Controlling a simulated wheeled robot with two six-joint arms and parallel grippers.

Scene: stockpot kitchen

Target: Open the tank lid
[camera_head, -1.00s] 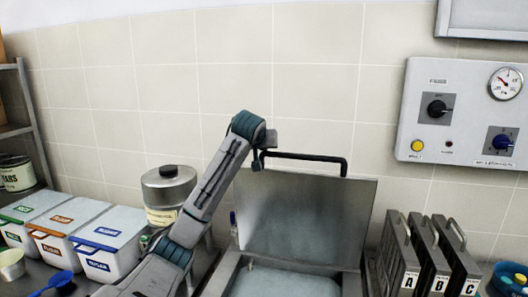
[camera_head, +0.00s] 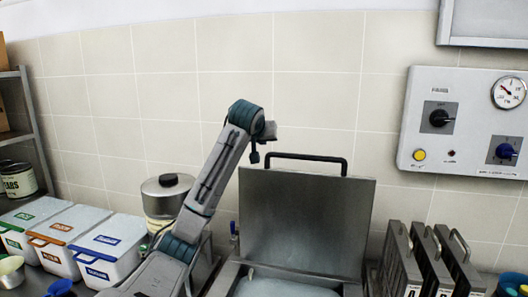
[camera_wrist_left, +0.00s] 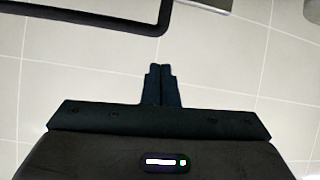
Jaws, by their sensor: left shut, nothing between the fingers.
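The tank lid (camera_head: 305,215) is a grey metal plate standing raised, close to upright, at the back of the tank (camera_head: 232,274). Its black bar handle (camera_head: 310,157) runs along the top edge. The open tank shows pale contents below the lid. My left gripper (camera_head: 254,157) is just left of the handle's left end, close to it but not around it. In the left wrist view my fingers (camera_wrist_left: 160,70) are shut together and empty, and the dark handle (camera_wrist_left: 100,22) crosses the upper left, apart from them. My right gripper is not in view.
A metal canister (camera_head: 167,190) stands behind my left arm, with labelled white bins (camera_head: 108,246) to the left. Upright lettered plates (camera_head: 400,262) stand right of the tank. A control panel (camera_head: 465,125) hangs on the tiled wall, which is clear above the lid.

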